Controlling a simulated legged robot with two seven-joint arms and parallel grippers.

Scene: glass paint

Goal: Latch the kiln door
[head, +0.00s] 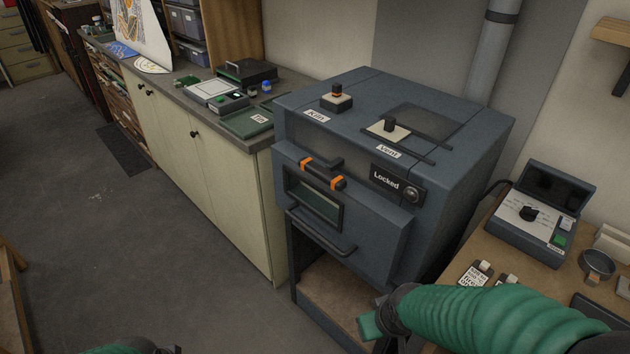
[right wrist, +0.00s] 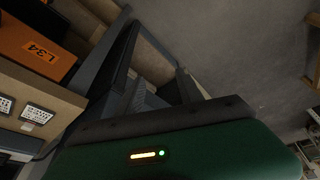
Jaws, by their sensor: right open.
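The blue-grey kiln (head: 460,190) stands right of centre in the head view. Its front door (head: 375,228) looks shut, with a small window (head: 314,205) and a dark bar handle (head: 322,236) below it. A dark latch bar with orange bands (head: 322,174) lies across the upper part of the door. A plate reading "Locked" (head: 385,184) with a round knob is right of it. I cannot tell whether the latch is engaged. My right gripper (head: 370,325) is below the door, apart from it; in the right wrist view (right wrist: 155,82) it is open and empty.
On the kiln top are a "Kiln" switch (head: 337,100) and a "Vent" slider (head: 388,128). A counter (head: 180,85) with trays runs along the left. A wooden table (head: 462,255) with a control box (head: 530,220) is at the right. The floor before the kiln is clear.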

